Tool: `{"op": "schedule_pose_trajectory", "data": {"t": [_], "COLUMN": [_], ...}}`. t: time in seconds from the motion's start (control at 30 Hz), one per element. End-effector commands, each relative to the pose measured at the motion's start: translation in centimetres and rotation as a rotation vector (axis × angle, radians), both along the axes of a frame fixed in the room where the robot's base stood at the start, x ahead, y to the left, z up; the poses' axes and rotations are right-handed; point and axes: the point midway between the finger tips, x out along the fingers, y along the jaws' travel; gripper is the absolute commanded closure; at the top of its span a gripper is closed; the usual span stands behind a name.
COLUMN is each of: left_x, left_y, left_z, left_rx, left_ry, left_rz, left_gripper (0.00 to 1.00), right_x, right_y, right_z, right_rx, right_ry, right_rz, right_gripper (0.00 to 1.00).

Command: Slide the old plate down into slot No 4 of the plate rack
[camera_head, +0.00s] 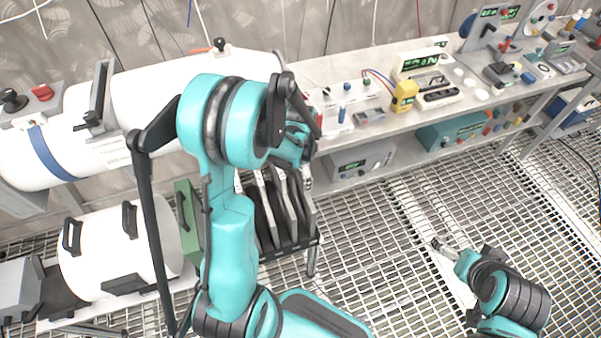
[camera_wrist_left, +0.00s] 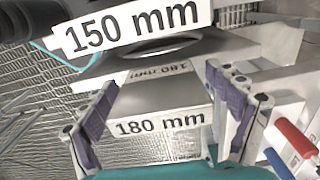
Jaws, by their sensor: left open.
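The plate rack (camera_head: 290,243) stands below my left arm in the head view, with several dark plates (camera_head: 268,215) upright in it side by side. My left gripper (camera_wrist_left: 165,118) is open, its two purple-padded fingers apart in the left wrist view. Between them shows a grey plate with a "180 mm" label (camera_wrist_left: 160,123); I cannot tell whether the fingers touch it. Another plate labelled "150 mm" (camera_wrist_left: 132,27) is higher in that view. Slot numbers are not readable, and I cannot tell which plate is the old one. My right gripper (camera_head: 438,244) hangs over the grating, small and unclear.
A long bench (camera_head: 360,128) with instruments and a yellow meter (camera_head: 404,95) runs along the wall. A white tube (camera_head: 150,100) lies behind my left arm, and a white cylinder (camera_head: 118,248) is at the left. The grated floor (camera_head: 385,225) right of the rack is clear.

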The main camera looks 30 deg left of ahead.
Motion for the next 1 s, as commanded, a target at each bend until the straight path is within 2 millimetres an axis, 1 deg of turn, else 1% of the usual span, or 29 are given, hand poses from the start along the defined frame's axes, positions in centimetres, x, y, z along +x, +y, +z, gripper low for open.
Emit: {"op": "schedule_pose_trajectory", "data": {"t": [0.3,0.4,0.5,0.7,0.77,0.87,1.0], "left_x": [0.0,0.0,0.0,-0.2,-0.5,-1.5,-3.8], "left_y": [0.0,0.0,0.0,-0.2,-0.7,-2.0,-4.6], "left_z": [7.0,9.0,10.5,12.2,13.0,14.9,18.1], "left_rx": [0.000,0.000,0.000,0.002,0.006,0.013,0.006], "left_ry": [0.000,0.000,0.000,-0.008,-0.027,-0.089,-0.221], "left_rz": [0.000,0.000,0.000,0.010,0.030,0.097,0.243], "left_gripper": [0.11,0.11,0.11,0.11,0.11,0.11,0.11], "right_x": [0.0,0.0,0.0,0.0,0.0,0.0,0.0], "right_y": [0.0,0.0,0.0,0.0,0.0,0.0,0.0], "right_z": [2.6,3.2,3.6,3.9,3.9,3.9,3.9], "right_rx": [0.000,0.000,0.000,0.000,0.000,0.000,0.000], "right_ry": [0.000,0.000,0.000,0.000,0.000,0.000,0.000], "right_rz": [0.000,0.000,0.000,0.000,0.000,0.000,0.000], "right_gripper": [0.00,0.00,0.00,0.00,0.00,0.00,0.00]}}
